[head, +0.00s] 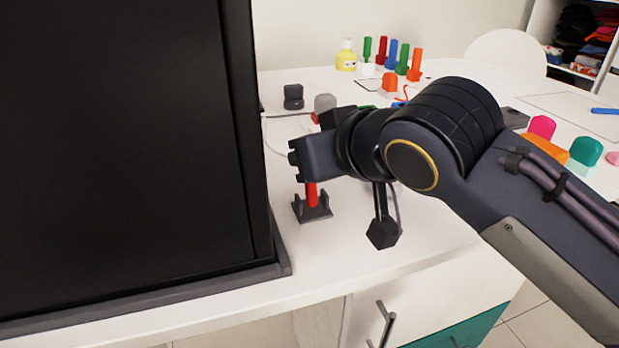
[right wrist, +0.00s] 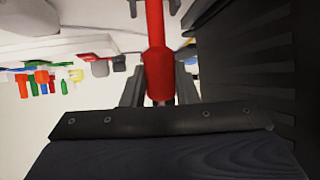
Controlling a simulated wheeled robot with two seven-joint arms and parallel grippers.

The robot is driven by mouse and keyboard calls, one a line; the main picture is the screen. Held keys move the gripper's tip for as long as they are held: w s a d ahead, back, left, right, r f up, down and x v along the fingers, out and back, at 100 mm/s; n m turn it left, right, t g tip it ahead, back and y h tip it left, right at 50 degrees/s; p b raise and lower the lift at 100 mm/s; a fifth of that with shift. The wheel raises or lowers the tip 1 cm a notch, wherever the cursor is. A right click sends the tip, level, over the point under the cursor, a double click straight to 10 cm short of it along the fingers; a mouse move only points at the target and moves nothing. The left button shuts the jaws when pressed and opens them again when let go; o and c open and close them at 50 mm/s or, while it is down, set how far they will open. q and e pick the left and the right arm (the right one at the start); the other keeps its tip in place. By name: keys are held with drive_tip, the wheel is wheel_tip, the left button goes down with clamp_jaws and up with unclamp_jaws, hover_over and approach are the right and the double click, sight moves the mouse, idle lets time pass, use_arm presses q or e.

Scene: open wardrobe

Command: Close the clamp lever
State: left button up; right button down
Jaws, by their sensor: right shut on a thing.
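The clamp has a red lever (head: 312,194) that rises from a small dark base (head: 318,213) on the white table, just right of the large black panel. The lever stands roughly upright, its upper part hidden by my right gripper (head: 310,172). In the right wrist view the red lever (right wrist: 155,35) runs between the two grey fingers of my right gripper (right wrist: 159,88), which is shut on its thicker end. The lever's far end passes out of the top of that view. My left gripper is not in view.
The large black panel (head: 120,140) stands close left of the clamp. Behind are a dark block (head: 293,97), a yellow bottle (head: 346,56) and several coloured pegs (head: 403,60). Pink (head: 541,128) and teal (head: 585,152) pieces lie right.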

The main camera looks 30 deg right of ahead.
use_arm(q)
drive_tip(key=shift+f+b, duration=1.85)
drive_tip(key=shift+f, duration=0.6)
use_arm(e)
drive_tip(key=shift+s+a+t, duration=0.2)
drive_tip(key=shift+s+t, duration=0.5)
drive_tip(key=shift+t, duration=0.5)
drive_tip(key=c, duration=1.1)
unclamp_jaws()
drive_tip(key=shift+s, duration=0.1)
drive_tip(key=shift+s+r, duration=0.2)
drive_tip(key=shift+s, duration=0.15)
use_arm(q)
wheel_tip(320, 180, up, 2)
drive_tip(key=shift+p, duration=1)
use_arm(e)
drive_tip(key=v, duration=0.7)
drive_tip(key=shift+a+f, duration=0.1)
